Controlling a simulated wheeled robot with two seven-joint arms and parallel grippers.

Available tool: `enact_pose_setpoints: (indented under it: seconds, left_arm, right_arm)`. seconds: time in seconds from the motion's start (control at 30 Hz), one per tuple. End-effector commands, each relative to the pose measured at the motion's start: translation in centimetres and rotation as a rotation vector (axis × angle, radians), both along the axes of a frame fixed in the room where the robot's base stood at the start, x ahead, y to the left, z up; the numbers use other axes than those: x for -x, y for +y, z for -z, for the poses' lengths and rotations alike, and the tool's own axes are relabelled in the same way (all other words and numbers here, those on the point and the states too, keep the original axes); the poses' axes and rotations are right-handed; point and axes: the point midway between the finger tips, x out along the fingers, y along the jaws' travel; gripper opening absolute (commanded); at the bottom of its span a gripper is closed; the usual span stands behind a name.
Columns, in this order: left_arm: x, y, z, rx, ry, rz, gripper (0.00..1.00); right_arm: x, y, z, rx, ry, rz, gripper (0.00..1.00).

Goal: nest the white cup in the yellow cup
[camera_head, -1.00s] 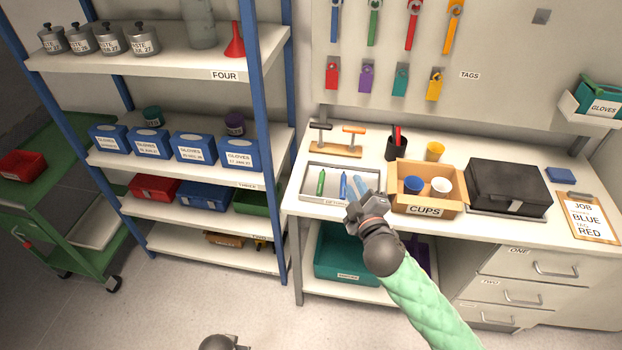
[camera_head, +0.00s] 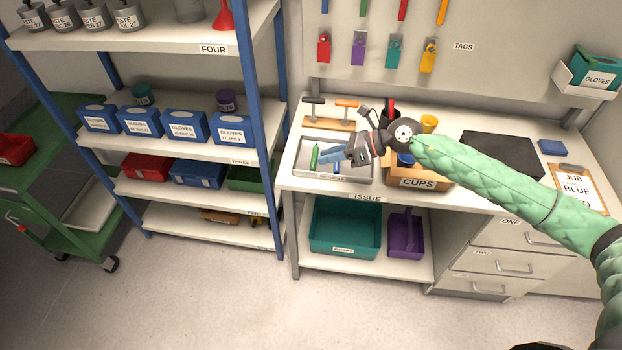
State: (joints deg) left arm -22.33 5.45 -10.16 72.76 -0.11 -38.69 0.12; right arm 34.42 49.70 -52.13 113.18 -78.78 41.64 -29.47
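The yellow cup (camera_head: 429,123) stands on the bench behind the cups box (camera_head: 418,183), partly covered by my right arm. The white cup is hidden behind that arm; a bit of the blue cup (camera_head: 404,160) shows in the box. My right gripper (camera_head: 328,155) is over the tray of markers, left of the box and apart from both cups. My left gripper is not in view.
The tray (camera_head: 352,178) holds markers, including a green one (camera_head: 314,157). A rack with T-handles (camera_head: 328,123) and a dark pen holder (camera_head: 388,112) stand behind it. A black case (camera_head: 502,153) is right of the box. Blue-post shelving (camera_head: 258,125) stands left of the bench.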

Motion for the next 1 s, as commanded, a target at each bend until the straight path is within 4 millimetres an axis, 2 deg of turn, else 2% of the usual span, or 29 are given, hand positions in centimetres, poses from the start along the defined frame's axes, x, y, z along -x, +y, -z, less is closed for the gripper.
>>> enact_pose_setpoints:
  seconds: [0.03, 0.1, 0.17, 0.27, 0.4, 0.5, 0.6, 0.73, 0.87, 1.0]
  left_arm:
    - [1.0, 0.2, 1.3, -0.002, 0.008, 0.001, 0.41]
    - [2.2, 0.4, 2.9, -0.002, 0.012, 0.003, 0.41]
    - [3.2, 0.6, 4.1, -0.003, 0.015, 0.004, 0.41]
    - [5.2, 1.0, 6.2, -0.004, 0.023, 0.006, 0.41]
    - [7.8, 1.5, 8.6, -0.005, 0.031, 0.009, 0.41]
    - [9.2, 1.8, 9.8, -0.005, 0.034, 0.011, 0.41]
    - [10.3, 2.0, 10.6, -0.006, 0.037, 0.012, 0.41]
    - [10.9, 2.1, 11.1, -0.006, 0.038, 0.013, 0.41]
    - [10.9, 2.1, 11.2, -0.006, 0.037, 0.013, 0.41]
    - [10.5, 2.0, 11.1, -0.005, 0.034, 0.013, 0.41]
  right_arm:
    - [-0.8, -2.3, 0.7, 0.102, -0.028, -0.032, 0.24]
    - [-1.6, -5.5, 1.8, 0.243, -0.057, -0.078, 0.24]
    - [-2.4, -8.6, 2.6, 0.365, -0.074, -0.114, 0.24]
    - [-3.6, -14.4, 3.3, 0.569, -0.085, -0.164, 0.24]
    - [-4.9, -23.1, 3.0, 0.836, -0.068, -0.212, 0.24]
    - [-5.3, -28.3, 2.3, 0.983, -0.039, -0.232, 0.24]
    - [-5.4, -31.9, 1.5, 1.080, -0.012, -0.243, 0.24]
    - [-5.4, -34.0, 1.0, 1.137, 0.009, -0.249, 0.24]
    - [-5.4, -34.3, 1.5, 1.148, 0.013, -0.250, 0.24]
    - [-5.4, -34.3, 2.8, 1.146, 0.014, -0.251, 0.24]
